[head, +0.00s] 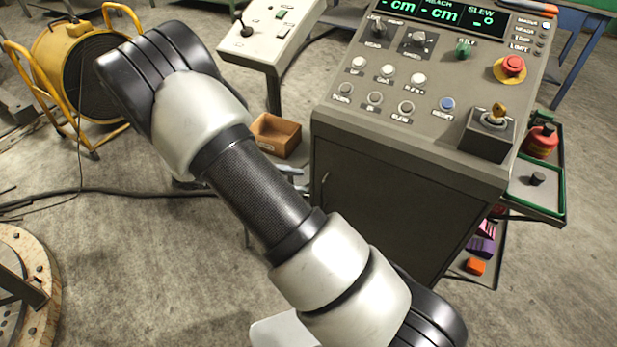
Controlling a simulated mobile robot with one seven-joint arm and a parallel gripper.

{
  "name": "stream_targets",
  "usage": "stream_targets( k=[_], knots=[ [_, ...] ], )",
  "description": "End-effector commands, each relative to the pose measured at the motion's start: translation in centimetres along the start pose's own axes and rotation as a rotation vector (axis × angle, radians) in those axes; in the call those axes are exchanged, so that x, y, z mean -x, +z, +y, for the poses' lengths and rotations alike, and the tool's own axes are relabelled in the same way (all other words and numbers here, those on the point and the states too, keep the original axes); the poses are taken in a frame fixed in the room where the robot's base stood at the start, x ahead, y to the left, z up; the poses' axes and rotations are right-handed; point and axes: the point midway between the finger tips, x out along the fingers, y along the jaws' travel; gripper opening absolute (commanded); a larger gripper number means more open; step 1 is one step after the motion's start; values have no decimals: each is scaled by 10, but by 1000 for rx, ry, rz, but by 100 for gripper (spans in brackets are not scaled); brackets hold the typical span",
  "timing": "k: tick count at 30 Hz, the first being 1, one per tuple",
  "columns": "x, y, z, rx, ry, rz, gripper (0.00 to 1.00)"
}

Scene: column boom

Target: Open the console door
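The grey control console (420,125) stands right of centre in the head view. Its dark front door (395,205) is below the sloped panel and looks shut, flush with the cabinet. A small thin handle (325,186) shows near the door's left edge. My arm crosses the view from bottom right to upper left and hides the door's lower left part. Small grey parts show behind my arm, just left of the console. I cannot tell whether they belong to my gripper, whose fingers are not clearly visible.
A key switch box (487,134) and a red stop button (513,65) sit on the console top. A side tray (540,190) juts out on the right.

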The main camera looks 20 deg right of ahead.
Motion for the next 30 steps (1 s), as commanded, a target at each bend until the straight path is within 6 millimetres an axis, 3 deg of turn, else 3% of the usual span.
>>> stream_targets(
  k=[1,6,9,12,15,20,30],
  knots=[
    [-19,-42,-12,85,73,-62,28],
    [-54,-128,-29,304,309,-226,28],
    [-67,-166,-40,401,422,-296,28],
    [-76,-190,-48,466,502,-341,28],
    [-81,-202,-52,500,546,-366,28],
    [-91,-204,-47,513,562,-375,28],
    [-145,-190,-8,510,557,-374,28]
  ],
)
